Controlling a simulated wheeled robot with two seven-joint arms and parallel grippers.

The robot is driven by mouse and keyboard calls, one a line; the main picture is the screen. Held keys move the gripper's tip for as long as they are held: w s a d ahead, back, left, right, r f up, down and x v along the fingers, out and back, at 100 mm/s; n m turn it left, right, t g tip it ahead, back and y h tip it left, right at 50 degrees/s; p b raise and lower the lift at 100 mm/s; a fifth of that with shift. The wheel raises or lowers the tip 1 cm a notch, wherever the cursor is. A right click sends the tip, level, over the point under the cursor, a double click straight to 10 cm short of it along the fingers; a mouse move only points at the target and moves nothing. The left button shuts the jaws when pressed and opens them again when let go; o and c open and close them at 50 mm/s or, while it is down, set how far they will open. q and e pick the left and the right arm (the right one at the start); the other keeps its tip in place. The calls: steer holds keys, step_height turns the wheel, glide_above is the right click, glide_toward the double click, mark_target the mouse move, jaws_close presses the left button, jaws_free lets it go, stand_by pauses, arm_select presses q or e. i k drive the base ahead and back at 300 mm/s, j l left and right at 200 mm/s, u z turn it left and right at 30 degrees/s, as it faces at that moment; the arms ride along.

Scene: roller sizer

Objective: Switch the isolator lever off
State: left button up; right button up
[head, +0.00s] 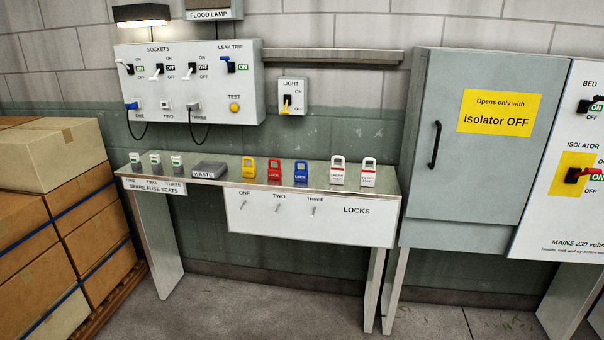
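The isolator lever (582,175) is a red handle on a yellow plate (565,187), on the white panel (545,215) at the right edge of the head view. It points right, toward the green ON label; the word OFF is below it. Neither of my grippers is in the head view.
A grey cabinet (470,185) with a black handle (435,145) stands shut left of the panel. A narrow bench (225,177) holds yellow, red and blue padlocks (274,170) and two white-labelled ones. Stacked cartons (40,245) fill the left. Floor in front is clear.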

mark_target(587, 171)
steer(key=z, duration=1.7)
steer(key=i+l, duration=0.2)
steer(key=i, duration=0.3)
steer(key=i+l, duration=0.2)
steer(key=i, duration=0.3)
steer(key=i+l, duration=0.2)
steer(key=i, duration=0.25)
steer(key=i+l, duration=0.2)
steer(key=i, duration=0.3)
steer(key=i+l, duration=0.2)
steer(key=i, duration=0.3)
steer(key=u, duration=0.05)
